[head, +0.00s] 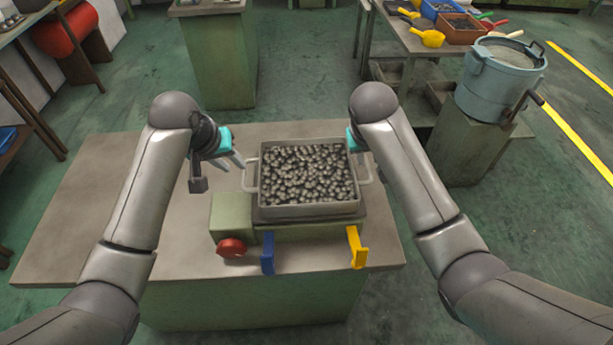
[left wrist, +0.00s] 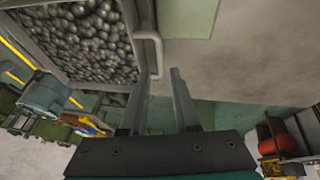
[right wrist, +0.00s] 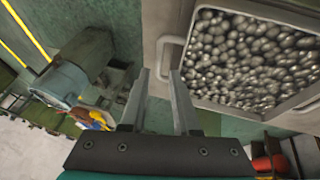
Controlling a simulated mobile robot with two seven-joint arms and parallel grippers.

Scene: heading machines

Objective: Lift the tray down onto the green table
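The tray (head: 309,210) is a grey metal pan full of dark rounded metal pieces, with a handle on each side. It rests level on a low green machine (head: 232,217) on a table (head: 90,215) with a grey-brown top and green base. My left gripper (head: 241,160) is open and empty beside the left handle (head: 250,177); in the left wrist view that handle (left wrist: 151,45) is just beyond the fingertips (left wrist: 163,72). My right gripper is open beside the right handle (head: 365,170); in the right wrist view its fingertips (right wrist: 160,72) point at that handle (right wrist: 168,55). In the head view my right arm mostly hides its fingers.
The machine has a red knob (head: 231,247), a blue bracket (head: 268,253) and a yellow bracket (head: 356,248) in front. The tabletop is clear on the left. A blue-grey pot (head: 502,78) stands on a green block (head: 462,145) at right. A green cabinet (head: 218,60) stands behind.

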